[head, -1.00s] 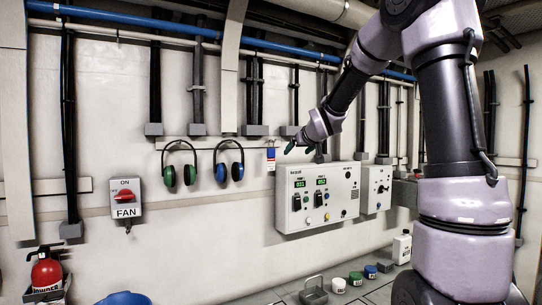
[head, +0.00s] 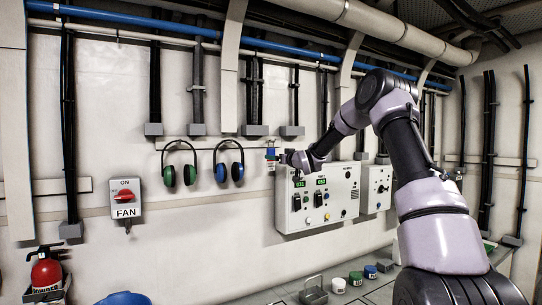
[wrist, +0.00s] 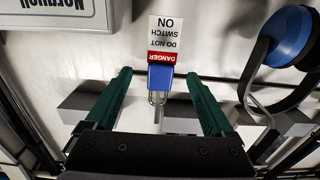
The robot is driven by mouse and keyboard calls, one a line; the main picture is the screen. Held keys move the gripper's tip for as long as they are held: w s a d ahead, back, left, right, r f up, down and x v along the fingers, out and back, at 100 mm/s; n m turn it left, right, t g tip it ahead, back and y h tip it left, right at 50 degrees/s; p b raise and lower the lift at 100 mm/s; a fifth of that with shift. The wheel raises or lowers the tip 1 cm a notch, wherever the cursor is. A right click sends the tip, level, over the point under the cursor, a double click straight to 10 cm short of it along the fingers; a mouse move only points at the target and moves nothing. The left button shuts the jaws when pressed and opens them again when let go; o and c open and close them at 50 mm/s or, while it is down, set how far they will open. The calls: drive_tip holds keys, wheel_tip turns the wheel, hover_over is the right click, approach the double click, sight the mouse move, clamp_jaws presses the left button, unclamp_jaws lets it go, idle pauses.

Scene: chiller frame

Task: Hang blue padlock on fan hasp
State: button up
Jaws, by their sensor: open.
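The blue padlock (wrist: 160,78) hangs on the wall rail with its shackle upward and a red and white DANGER tag (wrist: 163,38) below; the wrist view shows it upside down. It also shows in the head view (head: 271,152), right of the ear defenders. My gripper (wrist: 158,73) is open, its two green fingers on either side of the padlock with gaps between. The FAN switch (head: 124,198) with its red handle is on the wall at left. A small dark hasp (head: 127,228) hangs under it; its detail is too small to tell.
Green ear defenders (head: 179,165) and blue ear defenders (head: 228,163) hang left of the padlock. A control box (head: 318,196) sits on the wall just right of and below my gripper. A bench with several small items runs below.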

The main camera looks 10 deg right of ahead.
drive_tip(key=x, duration=0.5)
drive_tip(key=shift+w+a+f, duration=0.1)
drive_tip(key=shift+f, duration=0.05)
clamp_jaws()
